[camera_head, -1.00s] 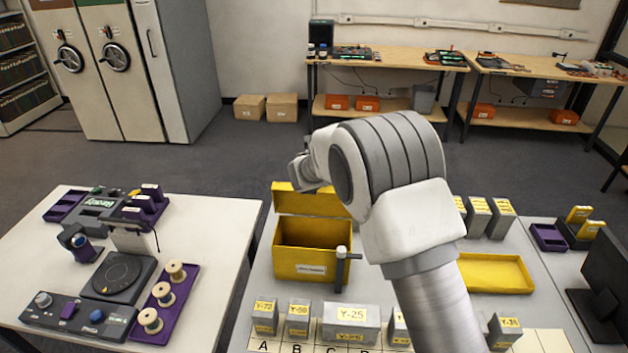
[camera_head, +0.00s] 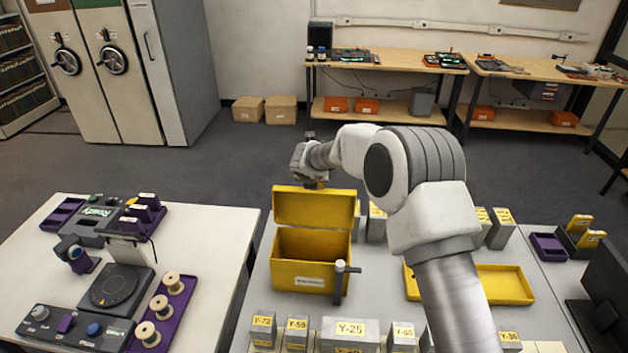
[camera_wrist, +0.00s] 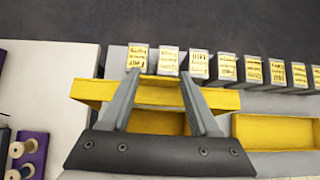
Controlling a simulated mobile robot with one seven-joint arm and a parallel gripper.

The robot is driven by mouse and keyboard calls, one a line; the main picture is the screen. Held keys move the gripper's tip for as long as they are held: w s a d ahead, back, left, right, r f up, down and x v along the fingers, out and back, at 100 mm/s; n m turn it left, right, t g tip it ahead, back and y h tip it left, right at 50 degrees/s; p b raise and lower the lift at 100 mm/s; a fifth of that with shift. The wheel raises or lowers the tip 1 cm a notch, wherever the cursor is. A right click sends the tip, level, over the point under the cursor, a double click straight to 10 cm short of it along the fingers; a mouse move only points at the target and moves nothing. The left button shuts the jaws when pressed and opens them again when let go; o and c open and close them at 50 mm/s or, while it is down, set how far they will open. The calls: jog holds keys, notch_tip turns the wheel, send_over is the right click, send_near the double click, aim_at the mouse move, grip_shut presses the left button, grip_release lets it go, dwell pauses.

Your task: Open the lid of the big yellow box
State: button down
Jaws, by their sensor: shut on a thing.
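The big yellow box (camera_head: 300,276) stands on the grey table, its dark inside showing and a white label on its front. Its yellow lid (camera_head: 313,208) stands raised along the back edge, with its inner face toward the head camera. My gripper (camera_head: 315,181) is at the lid's top edge. In the wrist view, the two fingers of my gripper (camera_wrist: 160,80) straddle the lid (camera_wrist: 95,90) and are shut on it. The exact contact is hard to make out. The box (camera_wrist: 158,121) shows below the lid, partly hidden by my gripper.
A post with a handle (camera_head: 340,280) stands at the box's front right corner. Grey labelled boxes (camera_head: 350,333) line the front, and more (camera_wrist: 198,66) stand in a row behind. A shallow yellow tray (camera_head: 505,284) lies to the right, partly behind my arm.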

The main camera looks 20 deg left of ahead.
jog(key=shift+w+a+r+g, duration=0.15)
jog(key=shift+w+g, duration=0.1)
jog(key=shift+w, duration=0.35)
jog(key=shift+w+a+r+g, duration=0.15)
jog(key=shift+w+g, duration=0.1)
jog(key=shift+w, duration=0.3)
jog(key=shift+w+r, duration=0.1)
jog(key=shift+c, duration=2)
grip_release()
jog(key=shift+o, duration=1.4)
jog(key=shift+f, duration=0.25)
jog(key=shift+f, duration=0.1)
jog(key=b+v, duration=0.2)
jog(key=v, duration=1.5)
jog(key=shift+r, duration=0.35)
